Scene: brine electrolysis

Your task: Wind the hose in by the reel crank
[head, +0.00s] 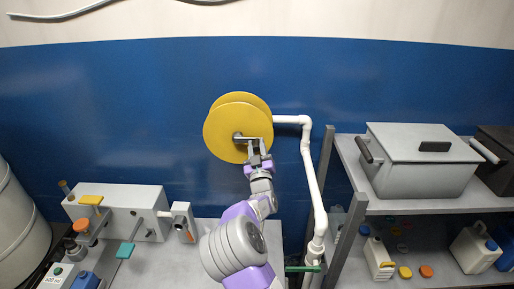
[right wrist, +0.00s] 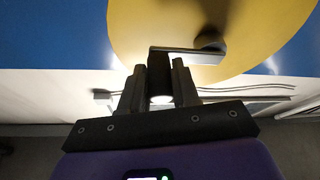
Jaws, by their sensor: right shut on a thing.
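The yellow hose reel (head: 225,125) is mounted on the blue wall in the middle of the head view. Its crank (head: 245,138) sticks out from the hub. In the right wrist view, the crank's metal arm (right wrist: 195,55) runs across the yellow disc (right wrist: 250,30) to a dark handle (right wrist: 160,75). My right gripper (head: 258,158) is at the reel's lower right. Its fingers (right wrist: 158,90) are shut on the dark handle, one on each side. A white pipe or hose (head: 308,160) runs from the right of the reel down to the bench. My left gripper is not in view.
A metal shelf (head: 375,205) on the right holds a grey lidded box (head: 415,165), with jugs (head: 475,248) and coloured caps below. A white box (head: 125,205) with valves stands on the bench at left. A drum (head: 20,220) stands at far left.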

